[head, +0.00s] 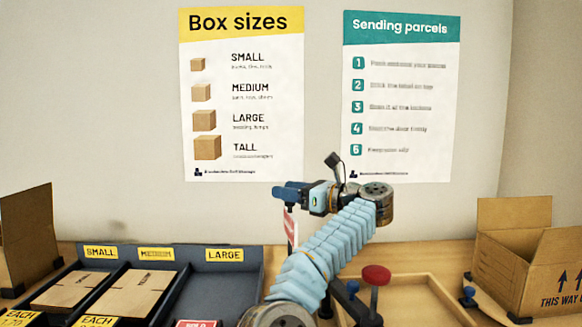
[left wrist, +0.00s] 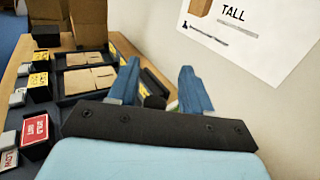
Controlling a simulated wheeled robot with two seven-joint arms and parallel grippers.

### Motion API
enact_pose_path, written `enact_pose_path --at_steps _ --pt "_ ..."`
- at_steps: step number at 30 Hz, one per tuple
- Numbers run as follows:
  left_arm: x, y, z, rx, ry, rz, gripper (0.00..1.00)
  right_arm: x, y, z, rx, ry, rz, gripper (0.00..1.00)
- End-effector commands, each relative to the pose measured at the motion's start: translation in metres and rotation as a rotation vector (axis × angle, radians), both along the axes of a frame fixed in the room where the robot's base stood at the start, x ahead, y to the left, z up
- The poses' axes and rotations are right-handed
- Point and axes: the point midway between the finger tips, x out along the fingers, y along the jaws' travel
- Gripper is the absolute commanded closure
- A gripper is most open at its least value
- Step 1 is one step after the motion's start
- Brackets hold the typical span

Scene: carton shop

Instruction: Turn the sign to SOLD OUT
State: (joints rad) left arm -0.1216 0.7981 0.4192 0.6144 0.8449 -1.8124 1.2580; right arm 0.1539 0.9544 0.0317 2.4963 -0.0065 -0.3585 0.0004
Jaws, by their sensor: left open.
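My left gripper (head: 284,192) is raised above the back of the counter, its fingers pointing left. Its spread blue fingers also show in the left wrist view (left wrist: 158,70), with a gap between them. A narrow red and white sign (head: 290,228) shows just below the fingers in the head view, partly hidden by my arm; its wording cannot be read fully. A red SOLD OUT block (left wrist: 36,130) stands before the compartments. My right gripper is not seen.
A dark divided tray (head: 168,258) has SMALL, MEDIUM and LARGE labels; flat cartons lie in the first two compartments, and LARGE looks empty. Yellow price blocks (head: 95,321) stand in front. An open carton (head: 515,240), a wooden tray (head: 425,290) and a red knob (head: 377,275) are at right.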

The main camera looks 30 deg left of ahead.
Motion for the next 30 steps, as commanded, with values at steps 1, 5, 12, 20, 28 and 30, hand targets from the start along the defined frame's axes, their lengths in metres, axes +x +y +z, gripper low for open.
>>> enact_pose_path --at_steps 1,5,12,20,28,30 --pt "0.000 -0.001 0.008 -0.002 -0.005 -0.001 0.51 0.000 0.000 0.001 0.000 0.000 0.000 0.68" --pt "-0.022 -0.014 0.037 0.000 -0.006 -0.003 0.51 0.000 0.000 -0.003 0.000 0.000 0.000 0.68" --pt "-0.067 -0.041 0.073 -0.001 -0.004 -0.003 0.51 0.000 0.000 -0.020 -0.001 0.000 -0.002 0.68" --pt "-0.108 -0.066 0.098 -0.001 -0.001 -0.002 0.51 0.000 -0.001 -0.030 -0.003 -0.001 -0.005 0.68" --pt "-0.120 -0.074 0.106 0.000 0.002 -0.001 0.51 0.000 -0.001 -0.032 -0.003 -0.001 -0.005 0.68" --pt "-0.120 -0.074 0.106 0.000 0.002 -0.001 0.51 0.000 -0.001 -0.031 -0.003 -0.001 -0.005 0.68"
